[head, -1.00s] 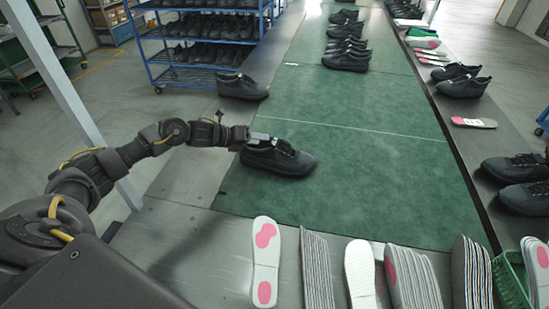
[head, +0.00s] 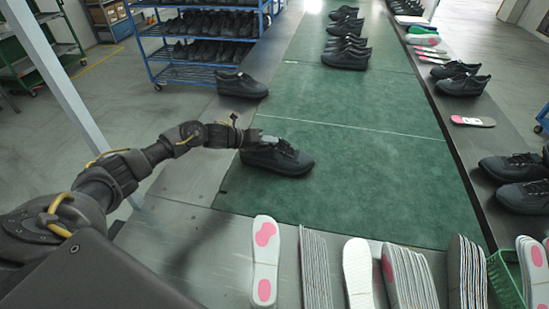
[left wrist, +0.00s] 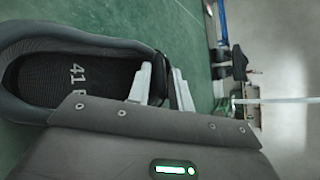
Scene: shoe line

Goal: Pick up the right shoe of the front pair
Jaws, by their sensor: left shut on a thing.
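The black shoe (head: 285,160) sits on the green mat (head: 350,185) near its left edge, toe pointing right. My left gripper (head: 268,141) reaches in from the left and is shut on the shoe's upper rim at its heel end. In the left wrist view the shoe's opening (left wrist: 75,80) shows an insole marked 41, and the pale fingers (left wrist: 162,84) pinch part of the collar. The shoe appears to rest on the mat still. My right gripper is not in view.
Another black shoe (head: 242,85) stands farther back at the mat's left edge. Several dark shoes (head: 346,56) line the mat's far end. Insoles (head: 265,262) stand along the front edge. A blue shoe rack (head: 205,50) is at the back left. The mat's middle is clear.

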